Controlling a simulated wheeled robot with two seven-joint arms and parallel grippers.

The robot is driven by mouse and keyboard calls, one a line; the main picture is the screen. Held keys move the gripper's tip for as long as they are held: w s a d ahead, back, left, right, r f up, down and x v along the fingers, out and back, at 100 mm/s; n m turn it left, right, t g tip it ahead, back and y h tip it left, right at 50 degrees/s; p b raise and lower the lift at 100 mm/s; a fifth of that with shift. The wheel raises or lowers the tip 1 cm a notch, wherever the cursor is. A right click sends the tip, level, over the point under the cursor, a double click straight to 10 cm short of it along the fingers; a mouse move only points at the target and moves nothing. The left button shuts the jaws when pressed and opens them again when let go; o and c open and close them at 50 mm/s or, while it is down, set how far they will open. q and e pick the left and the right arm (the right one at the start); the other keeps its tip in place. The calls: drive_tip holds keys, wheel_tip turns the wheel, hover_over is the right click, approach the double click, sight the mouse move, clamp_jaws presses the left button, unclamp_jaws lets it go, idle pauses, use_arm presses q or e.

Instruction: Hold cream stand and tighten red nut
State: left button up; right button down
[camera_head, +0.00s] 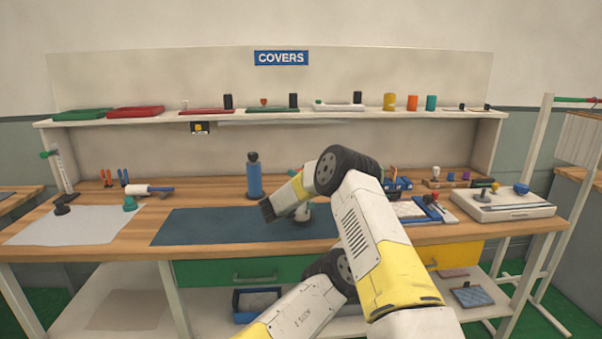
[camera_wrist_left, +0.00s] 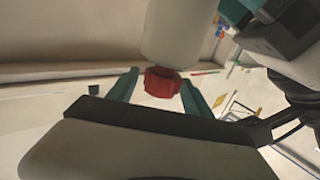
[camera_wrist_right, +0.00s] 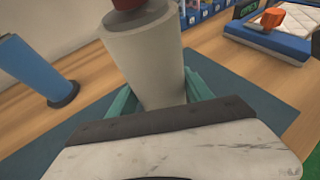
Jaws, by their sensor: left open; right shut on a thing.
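The cream stand (camera_wrist_right: 150,62) is a thick pale cylinder that rises between the teal fingers of my right gripper (camera_wrist_right: 157,88), which is shut on it. The red nut (camera_wrist_left: 162,82) shows at the end of the cream stand in the left wrist view. A piece of it shows at the top edge of the right wrist view. My left gripper (camera_wrist_left: 158,78) is open, with one teal finger on each side of the nut. I cannot tell whether they touch it. In the head view my arms largely hide the stand, and I cannot make out the nut.
A blue bottle (camera_head: 254,178) stands behind the dark blue mat (camera_head: 195,228). A device with an orange knob (camera_wrist_right: 272,18) is at the right in the right wrist view. A pale sheet (camera_head: 70,225) lies at the left. The left part of the mat is clear.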

use_arm(q)
clamp_jaws()
drive_tip(key=shift+w+d+m+t+h, duration=0.1)
drive_tip(key=shift+m+t+h, duration=0.2)
drive_tip(key=shift+m+h, duration=0.15)
drive_tip(key=shift+t+h, duration=0.25)
drive_tip(key=shift+t, duration=0.05)
drive_tip(key=shift+m+h, duration=0.3)
drive_tip(key=shift+m, duration=0.05)
unclamp_jaws()
